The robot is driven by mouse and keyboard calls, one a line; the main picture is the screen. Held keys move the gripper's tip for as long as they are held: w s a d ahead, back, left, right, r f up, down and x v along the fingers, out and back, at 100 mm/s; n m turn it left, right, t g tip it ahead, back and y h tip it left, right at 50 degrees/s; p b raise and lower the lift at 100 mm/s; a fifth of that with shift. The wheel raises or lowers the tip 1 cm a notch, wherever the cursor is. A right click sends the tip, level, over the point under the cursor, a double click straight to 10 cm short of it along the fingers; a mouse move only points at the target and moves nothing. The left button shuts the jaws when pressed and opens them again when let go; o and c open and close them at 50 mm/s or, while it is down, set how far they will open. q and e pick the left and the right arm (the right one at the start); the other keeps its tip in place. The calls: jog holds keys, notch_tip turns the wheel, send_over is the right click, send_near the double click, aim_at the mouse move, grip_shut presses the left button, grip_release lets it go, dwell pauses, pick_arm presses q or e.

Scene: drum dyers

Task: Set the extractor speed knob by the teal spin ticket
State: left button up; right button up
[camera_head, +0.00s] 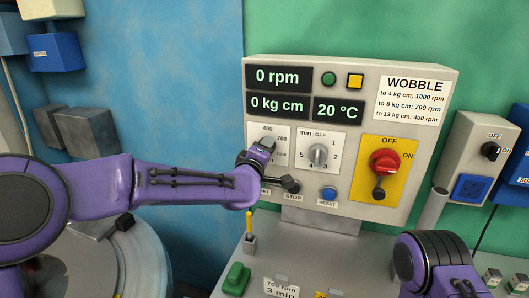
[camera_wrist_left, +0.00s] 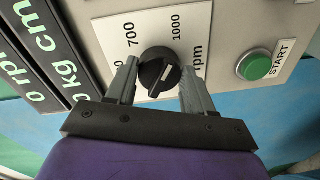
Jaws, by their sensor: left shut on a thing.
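The extractor speed knob (camera_wrist_left: 157,74) is black with a white line, on a white dial reading 700, 1000 and rpm in the left wrist view. The line slants toward the 1000 side; its exact setting is hard to tell. My left gripper (camera_wrist_left: 159,68) has a finger on each side of the knob and is shut on it. In the head view my left gripper (camera_head: 265,146) covers the knob. A ticket (camera_head: 281,288) reading 700 rpm, 3 min stands at the bottom edge, partly cut off; I see no teal on it. My right gripper is out of view.
The panel has a 0 rpm display (camera_head: 277,76), a timer knob (camera_head: 318,154), a red switch (camera_head: 384,161), a blue reset button (camera_head: 328,193) and a wobble chart (camera_head: 411,98). A green START button (camera_wrist_left: 258,66) sits beside the dial. A green block (camera_head: 236,278) lies on the counter.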

pick_arm(q)
jog(key=shift+w+a+r, duration=0.1)
jog(key=shift+a+r, duration=0.05)
jog(key=shift+r, duration=0.15)
jog(key=o, duration=1)
jog(key=shift+o, duration=0.2)
jog(key=shift+w+f, duration=0.1)
jog(key=shift+f, duration=0.1)
jog(key=b+v, duration=0.4)
jog(key=v, duration=0.6)
jog(key=shift+s, duration=0.25)
